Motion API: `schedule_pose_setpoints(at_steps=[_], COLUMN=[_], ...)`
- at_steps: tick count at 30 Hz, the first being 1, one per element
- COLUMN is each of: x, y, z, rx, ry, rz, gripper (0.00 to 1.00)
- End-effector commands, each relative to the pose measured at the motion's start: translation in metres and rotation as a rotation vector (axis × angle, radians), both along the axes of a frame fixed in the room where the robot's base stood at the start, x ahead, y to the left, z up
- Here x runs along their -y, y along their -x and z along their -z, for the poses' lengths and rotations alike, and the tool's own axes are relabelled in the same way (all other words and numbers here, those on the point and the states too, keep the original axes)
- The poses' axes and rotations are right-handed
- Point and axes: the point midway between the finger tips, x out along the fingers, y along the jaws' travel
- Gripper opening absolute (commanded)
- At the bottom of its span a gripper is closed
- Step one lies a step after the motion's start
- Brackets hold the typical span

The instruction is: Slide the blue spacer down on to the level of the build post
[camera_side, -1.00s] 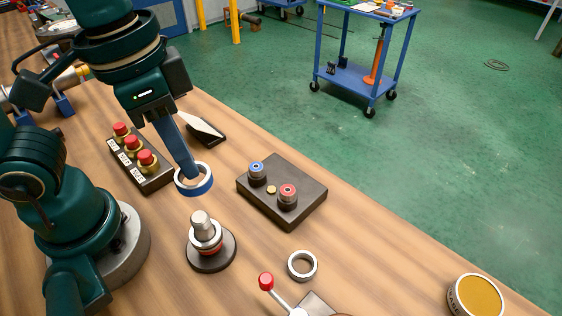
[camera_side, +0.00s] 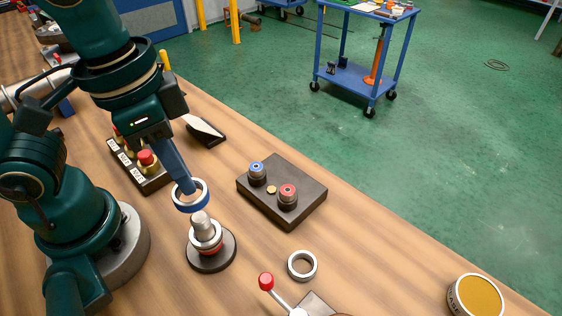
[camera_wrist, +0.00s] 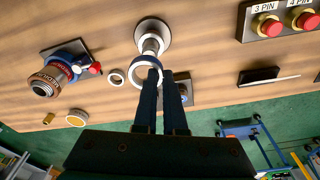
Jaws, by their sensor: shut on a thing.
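The blue spacer (camera_side: 191,197), a ring with a pale inside, is held by its rim in my gripper (camera_side: 187,186). It hangs slightly tilted, just above and to the left of the build post's tip in the side view. The build post (camera_side: 203,222) is a grey metal pin standing upright on a round dark base (camera_side: 211,262). A pale ring with a red band under it sits low around the post. In the wrist view the spacer (camera_wrist: 138,82) is at the fingertips (camera_wrist: 163,74), close to the post (camera_wrist: 151,43); whether it encircles the tip is unclear.
A dark block (camera_side: 310,207) with a blue-topped and a red-topped peg stands right of the post. A loose grey ring (camera_side: 302,265) lies nearer the camera, beside a red-knobbed lever (camera_side: 267,281). A box of red buttons (camera_side: 151,180) is at the left. A round tin (camera_side: 476,297) stands far right.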

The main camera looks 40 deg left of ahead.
Motion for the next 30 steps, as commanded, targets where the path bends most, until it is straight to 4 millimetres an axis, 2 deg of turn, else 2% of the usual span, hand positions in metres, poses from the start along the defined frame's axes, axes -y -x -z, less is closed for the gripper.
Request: schedule_pose_setpoints(at_steps=[6, 12, 30], x=[0.0, 0.0, 0.0], y=[0.0, 0.0, 0.0], z=[0.018, 0.026, 0.027], rx=[-0.003, -0.001, -0.001], ry=[-0.002, 0.0, 0.002], rz=[0.0, 0.0, -0.006], gripper=[0.0, 0.0, 0.0])
